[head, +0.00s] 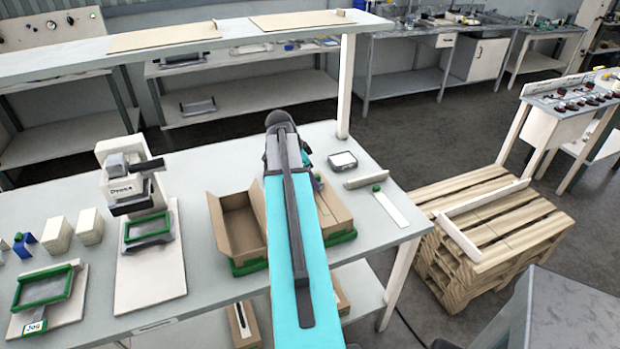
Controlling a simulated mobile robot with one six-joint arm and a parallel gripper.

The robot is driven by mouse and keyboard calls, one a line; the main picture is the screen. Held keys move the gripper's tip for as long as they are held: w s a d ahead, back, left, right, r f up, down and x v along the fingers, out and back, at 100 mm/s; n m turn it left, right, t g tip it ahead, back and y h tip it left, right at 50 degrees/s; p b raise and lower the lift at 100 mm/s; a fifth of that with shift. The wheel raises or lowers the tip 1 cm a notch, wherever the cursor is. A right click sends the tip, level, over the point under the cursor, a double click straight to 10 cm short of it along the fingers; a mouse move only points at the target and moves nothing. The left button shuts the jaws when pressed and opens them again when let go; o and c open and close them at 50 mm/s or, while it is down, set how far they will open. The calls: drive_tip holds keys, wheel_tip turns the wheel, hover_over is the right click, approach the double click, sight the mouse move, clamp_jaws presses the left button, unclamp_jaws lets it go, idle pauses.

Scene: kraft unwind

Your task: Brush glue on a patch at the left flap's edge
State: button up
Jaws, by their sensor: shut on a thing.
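An open brown cardboard box (242,224) sits in a green holder (250,267) on the white table. Its left flap (217,228) stands up along the left side. Its right flap (335,207) shows to the right of my arm. My teal arm crosses in front of the box and hides its middle. My gripper is hidden behind the arm, and so is anything it holds. I cannot make out a brush or any glue on the flap. A small dark-rimmed dish (343,162) with a pale top lies behind the box on the right.
A white strip (391,209) with a green knob (377,188) lies right of the box. A press-like device (133,185) and a green frame (44,288) stand on the left. A shelf (190,45) spans above the table's back. A pallet (490,235) stands at right.

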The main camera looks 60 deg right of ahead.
drive_tip(key=shift+s+a, duration=0.35)
drive_tip(key=shift+s, duration=0.05)
drive_tip(key=shift+s+f, duration=0.1)
drive_tip(key=shift+s+a, duration=0.5)
drive_tip(key=shift+s, duration=0.05)
idle(0.4)
drive_tip(key=shift+s+a, duration=0.45)
drive_tip(key=shift+s, duration=0.2)
drive_tip(key=shift+s+a, duration=0.45)
drive_tip(key=shift+s, duration=0.2)
idle(0.4)
drive_tip(key=shift+s+a, duration=0.5)
drive_tip(key=shift+s, duration=0.15)
